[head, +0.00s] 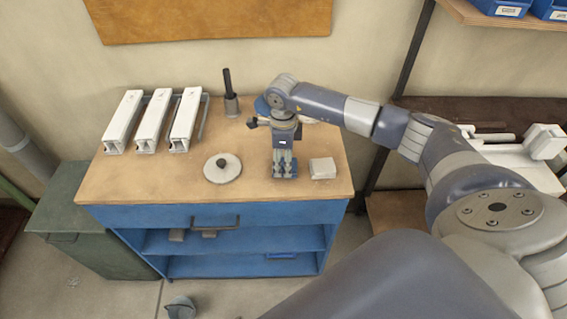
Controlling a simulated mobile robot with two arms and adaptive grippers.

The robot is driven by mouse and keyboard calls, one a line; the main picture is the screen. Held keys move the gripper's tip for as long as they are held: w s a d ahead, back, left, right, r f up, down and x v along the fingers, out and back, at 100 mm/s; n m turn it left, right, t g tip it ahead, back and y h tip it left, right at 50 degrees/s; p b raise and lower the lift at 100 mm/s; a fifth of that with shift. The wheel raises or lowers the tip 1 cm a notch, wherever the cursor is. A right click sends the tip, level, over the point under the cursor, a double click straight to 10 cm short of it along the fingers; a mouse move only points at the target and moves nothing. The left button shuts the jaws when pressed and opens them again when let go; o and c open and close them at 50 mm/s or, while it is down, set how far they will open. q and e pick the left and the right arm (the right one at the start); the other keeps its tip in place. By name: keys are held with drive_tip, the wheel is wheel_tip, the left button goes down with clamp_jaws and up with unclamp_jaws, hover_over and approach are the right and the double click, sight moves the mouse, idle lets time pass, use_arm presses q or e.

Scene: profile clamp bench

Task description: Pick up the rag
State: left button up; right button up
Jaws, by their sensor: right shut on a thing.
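My right gripper (285,171) reaches down onto the wooden bench top, near its front edge right of centre. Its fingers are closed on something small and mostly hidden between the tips. It is probably the rag, but its outline is not clear. A pale, flat, squarish piece (323,168) lies just right of the gripper, seemingly apart from it. I cannot tell whether it is cloth or a solid block. My left gripper is not in view.
The bench (130,190) carries several white profile clamps (153,120) at left. A round pale disc with a dark knob (222,168) lies left of the gripper. A dark-handled tool in a grey holder (231,100) stands behind. A dark shelf rack (450,108) is at right.

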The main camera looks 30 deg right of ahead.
wheel_tip(320, 180, up, 2)
drive_tip(key=shift+r+b, duration=0.25)
drive_tip(key=shift+b, duration=0.55)
drive_tip(key=s+a+r+b, duration=0.1)
drive_tip(key=s+a+b, duration=0.3)
drive_tip(key=s+a, duration=0.5)
drive_tip(key=shift+s+a+r, duration=0.25)
drive_tip(key=shift+a, duration=1.7)
